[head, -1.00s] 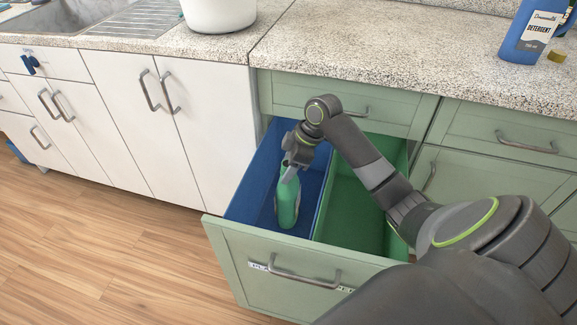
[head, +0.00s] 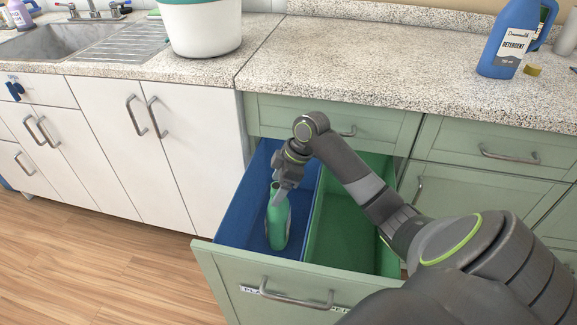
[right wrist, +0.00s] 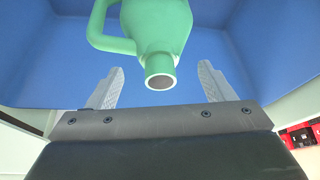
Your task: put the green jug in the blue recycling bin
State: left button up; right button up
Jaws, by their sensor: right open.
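The green jug (head: 278,222) is upright inside the blue recycling bin (head: 238,213), the left compartment of the pulled-out drawer. In the right wrist view the jug (right wrist: 160,30) shows its handle at the left and its open mouth facing the camera. My right gripper (head: 281,190) is at the jug's top in the head view. In the right wrist view its two fingers (right wrist: 160,85) are spread apart, one on each side of the jug's mouth, with gaps between. The jug's base is not clearly seen. My left gripper is not in view.
A green bin (head: 335,235) fills the drawer's right compartment. The drawer front (head: 285,290) has a metal handle. Wooden floor (head: 100,260) is clear at the left.

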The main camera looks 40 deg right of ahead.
pick_arm(q)
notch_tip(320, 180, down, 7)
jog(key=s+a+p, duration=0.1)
jog(key=p, duration=0.1)
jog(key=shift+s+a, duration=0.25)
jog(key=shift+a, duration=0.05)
pick_arm(e)
jog(key=v, duration=1.1)
